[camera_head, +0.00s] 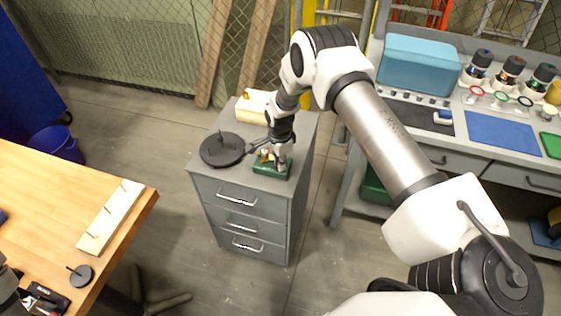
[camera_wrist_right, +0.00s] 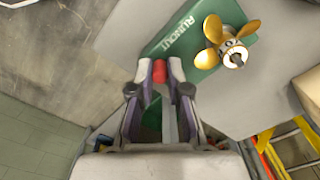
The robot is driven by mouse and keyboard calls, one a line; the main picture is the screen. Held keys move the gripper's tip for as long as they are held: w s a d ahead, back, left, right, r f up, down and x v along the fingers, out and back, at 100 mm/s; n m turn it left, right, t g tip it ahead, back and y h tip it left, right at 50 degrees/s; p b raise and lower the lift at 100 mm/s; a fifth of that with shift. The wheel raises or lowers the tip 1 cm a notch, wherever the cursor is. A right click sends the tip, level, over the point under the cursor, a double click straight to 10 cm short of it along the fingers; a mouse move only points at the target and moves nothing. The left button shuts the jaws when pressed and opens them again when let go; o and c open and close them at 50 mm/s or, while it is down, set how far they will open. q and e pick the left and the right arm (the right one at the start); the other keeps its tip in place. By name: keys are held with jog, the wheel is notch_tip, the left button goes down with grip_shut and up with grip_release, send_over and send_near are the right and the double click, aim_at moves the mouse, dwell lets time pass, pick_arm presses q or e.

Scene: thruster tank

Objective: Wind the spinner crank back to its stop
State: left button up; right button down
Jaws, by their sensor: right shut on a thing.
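The spinner is a green block (camera_head: 270,171) marked "RUNOUT" with a gold three-bladed propeller (camera_wrist_right: 229,42) on it, standing on the grey drawer cabinet. A red crank knob (camera_wrist_right: 160,71) sits between my right fingertips in the wrist view. My right gripper (camera_wrist_right: 160,75) is shut on this knob, beside the block's edge. The rest of the crank is mostly hidden by the fingers. In the head view the right gripper (camera_head: 276,157) reaches down onto the block and hides part of it. Part of my left arm shows at the lower left edge; its finger state is unclear.
A black round plate (camera_head: 222,150) lies left of the block on the cabinet (camera_head: 240,192). A cream block (camera_head: 252,106) stands behind. A wooden table (camera_head: 60,190) with a pegged board (camera_head: 110,217) is at left, a workbench (camera_head: 450,147) at right. Floor lies between.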

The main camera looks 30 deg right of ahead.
jog(key=c, duration=1.1)
grip_release()
notch_tip(320, 180, up, 12)
